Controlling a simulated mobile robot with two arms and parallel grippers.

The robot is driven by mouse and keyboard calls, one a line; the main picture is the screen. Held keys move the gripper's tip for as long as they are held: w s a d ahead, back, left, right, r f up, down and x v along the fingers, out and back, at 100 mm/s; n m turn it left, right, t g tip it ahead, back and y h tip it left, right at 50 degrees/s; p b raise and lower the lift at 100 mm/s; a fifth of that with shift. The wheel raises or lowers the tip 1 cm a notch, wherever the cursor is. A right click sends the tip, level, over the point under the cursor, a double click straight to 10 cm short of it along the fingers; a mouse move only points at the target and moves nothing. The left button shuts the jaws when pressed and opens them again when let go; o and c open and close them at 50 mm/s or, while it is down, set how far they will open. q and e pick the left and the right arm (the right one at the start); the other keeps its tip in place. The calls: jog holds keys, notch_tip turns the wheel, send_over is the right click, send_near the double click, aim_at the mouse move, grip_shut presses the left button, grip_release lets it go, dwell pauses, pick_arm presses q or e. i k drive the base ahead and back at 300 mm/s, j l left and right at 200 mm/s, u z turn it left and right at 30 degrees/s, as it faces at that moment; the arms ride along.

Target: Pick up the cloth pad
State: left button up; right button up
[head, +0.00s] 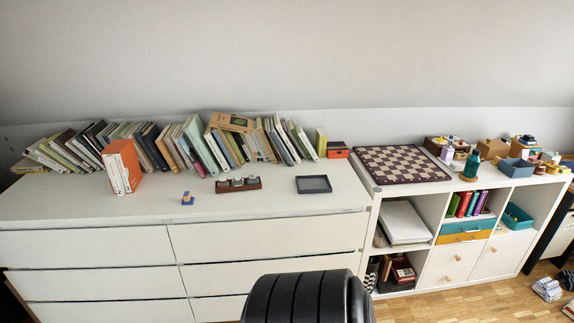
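No thing in the head view is plainly a cloth pad. A flat grey rectangle with a dark rim (313,184) lies on the right part of the white dresser top (90,207). It could be the pad or a shallow tray; I cannot tell which. Patterned, cloth-like items (547,289) lie on the floor at the far right, too small to make out. Neither of my grippers shows in this view.
A long row of leaning books (190,145) lines the back of the dresser. An orange box file (122,167), a small blue object (187,198) and a brown holder (238,184) stand in front. A chessboard (402,164) lies on the shelf unit. The dresser's front strip is mostly clear.

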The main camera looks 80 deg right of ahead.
aim_at(188, 199)
jog(key=z, duration=2.2)
